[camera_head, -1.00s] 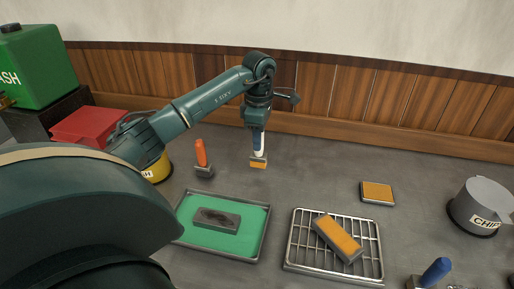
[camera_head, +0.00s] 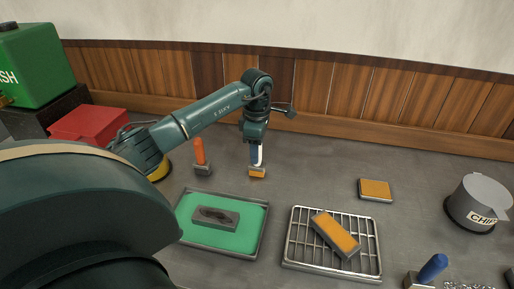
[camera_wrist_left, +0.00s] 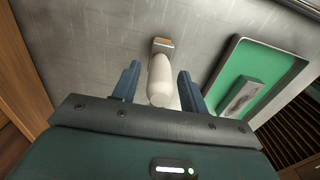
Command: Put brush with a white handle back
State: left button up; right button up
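The brush with a white handle (camera_head: 257,158) has an orange-and-grey head and stands upright on the grey tabletop, right of the orange-handled brush (camera_head: 200,152). My left gripper (camera_head: 256,150) is directly above it, pointing down. In the left wrist view the white handle (camera_wrist_left: 161,82) stands between the two blue fingers of my left gripper (camera_wrist_left: 157,88), with gaps visible beside it, so the fingers look open around it. The brush's head (camera_wrist_left: 162,46) shows beyond the handle. My right gripper is not in view.
A green-lined tray (camera_head: 258,240) with a dark block (camera_head: 216,218) lies in front. A wire rack (camera_head: 292,250) holds an orange-topped block (camera_head: 334,233). Another orange pad (camera_head: 375,189), a grey pot (camera_head: 480,204) and a blue-handled brush (camera_head: 432,268) are to the right.

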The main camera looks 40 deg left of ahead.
pick_arm(q)
jog(key=shift+r, duration=0.1)
notch_tip(320, 180, up, 12)
jog(key=shift+r+b, duration=0.1)
jog(key=shift+b, duration=0.35)
dwell(0.7)
